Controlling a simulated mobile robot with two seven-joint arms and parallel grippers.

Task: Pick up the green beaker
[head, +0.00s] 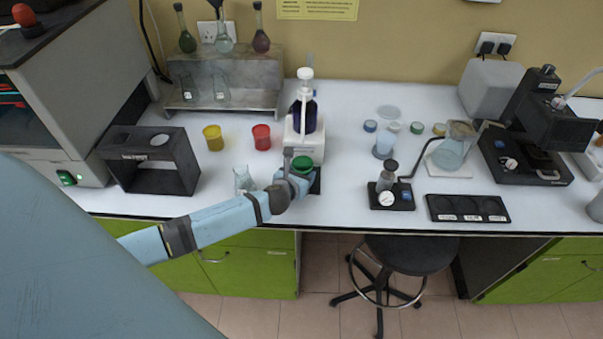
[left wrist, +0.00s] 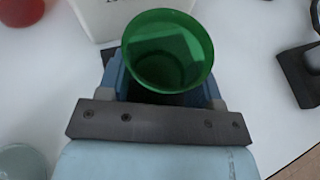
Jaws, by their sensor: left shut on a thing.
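The green beaker (head: 302,165) stands near the front of the white bench, in front of the dispenser bottle on its white base. It also shows in the left wrist view (left wrist: 168,55), where I look down into its open top. My left gripper (head: 298,175) is shut on the green beaker, with its fingers on either side of the beaker's body. The fingers and arm hide part of the beaker's lower side, so I cannot tell whether it touches the bench. My right gripper is not in view.
A yellow beaker (head: 213,138) and a red beaker (head: 261,137) stand to the left. A clear glass (head: 243,179) stands close to my left arm. The dispenser (head: 305,115) is just behind the beaker. A small burner-like device (head: 390,190) stands to the right.

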